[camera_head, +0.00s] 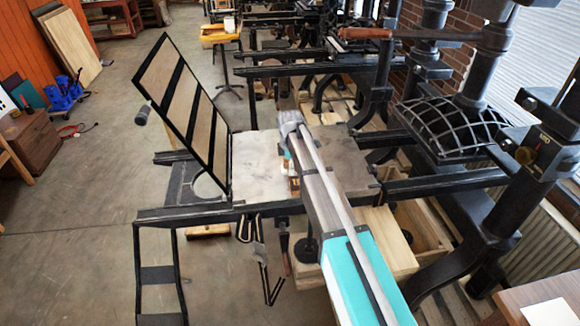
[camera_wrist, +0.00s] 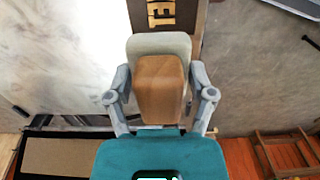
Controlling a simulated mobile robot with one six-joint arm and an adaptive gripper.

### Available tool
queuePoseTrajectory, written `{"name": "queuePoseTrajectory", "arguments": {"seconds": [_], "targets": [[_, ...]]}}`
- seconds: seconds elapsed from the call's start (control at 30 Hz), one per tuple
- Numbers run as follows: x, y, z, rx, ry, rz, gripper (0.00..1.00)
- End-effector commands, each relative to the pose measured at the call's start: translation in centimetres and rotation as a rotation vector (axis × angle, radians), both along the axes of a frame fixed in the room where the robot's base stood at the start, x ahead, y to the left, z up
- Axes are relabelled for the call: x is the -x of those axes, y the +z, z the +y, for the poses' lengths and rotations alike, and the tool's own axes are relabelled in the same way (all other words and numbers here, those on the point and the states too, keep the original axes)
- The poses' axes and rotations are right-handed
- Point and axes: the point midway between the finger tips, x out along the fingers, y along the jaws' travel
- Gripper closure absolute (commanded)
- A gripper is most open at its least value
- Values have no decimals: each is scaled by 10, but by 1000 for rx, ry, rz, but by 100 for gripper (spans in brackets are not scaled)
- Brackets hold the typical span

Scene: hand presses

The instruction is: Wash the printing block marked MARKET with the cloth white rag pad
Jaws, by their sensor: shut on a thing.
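My gripper (camera_wrist: 160,92) is shut on the brown wooden handle of the white rag pad (camera_wrist: 158,42), whose pale pad edge shows beyond the handle in the wrist view. The printing block (camera_wrist: 163,14) shows just past the pad, with a few raised tan letters on a dark base; the pad and gripper hide the rest of its word. I cannot tell whether the pad touches it. In the head view my arm reaches over the press bed, my gripper (camera_head: 290,122) is above it, and only a sliver of the block (camera_head: 293,186) shows beside my arm.
The pale press bed (camera_head: 258,160) lies under my gripper. A hinged frame with tan panels (camera_head: 180,95) stands raised at its left. The dark press column and platen (camera_head: 450,125) rise at the right. Black rails (camera_head: 190,214) run along the front. The floor at left is mostly clear.

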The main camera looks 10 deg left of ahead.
Motion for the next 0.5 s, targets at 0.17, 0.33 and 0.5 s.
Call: {"name": "queuePoseTrajectory", "arguments": {"seconds": [0.17, 0.33, 0.5], "targets": [[0, -1, 0, 0, 0, 0, 68], [0, 3, 0, 0, 0, 0, 68], [0, 14, 0, 0, 0, 0, 68]]}}
